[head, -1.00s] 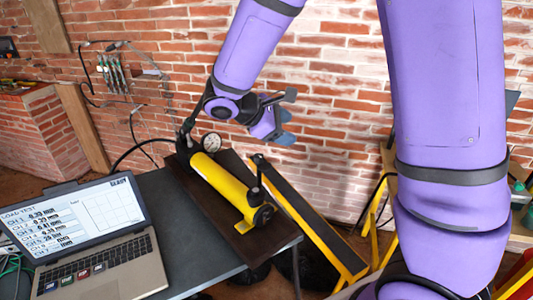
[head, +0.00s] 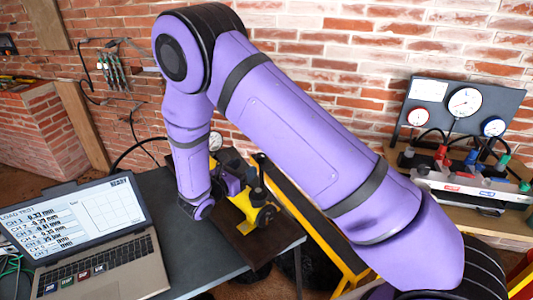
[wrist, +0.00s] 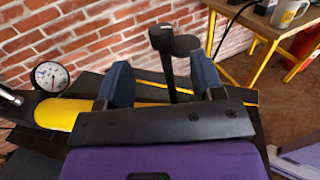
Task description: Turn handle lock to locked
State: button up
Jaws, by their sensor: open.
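A yellow hand pump (head: 243,203) with black end parts lies on a dark board on the table. A black lever with a rounded knob (head: 260,162) stands up at its near end. In the wrist view a black upright lever (wrist: 166,62) shows between and beyond my two dark blue fingers. My gripper (wrist: 159,64) is open, over the pump, with nothing held. I cannot tell whether the fingers touch the lever. In the head view my arm hides much of the pump, and my fingers are hard to make out. I cannot make out a separate lock or its setting.
A pressure gauge (wrist: 50,76) stands at the pump's far end. An open laptop (head: 88,240) is at the left of the table. A gauge panel (head: 462,105) with valves stands on a bench at the right. A mug (wrist: 289,12) shows at the top right.

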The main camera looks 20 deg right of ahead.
aim_at(261, 159)
jog(key=x, duration=1)
jog(key=shift+d, duration=0.25)
jog(key=shift+w, duration=0.1)
jog(key=c, duration=0.9)
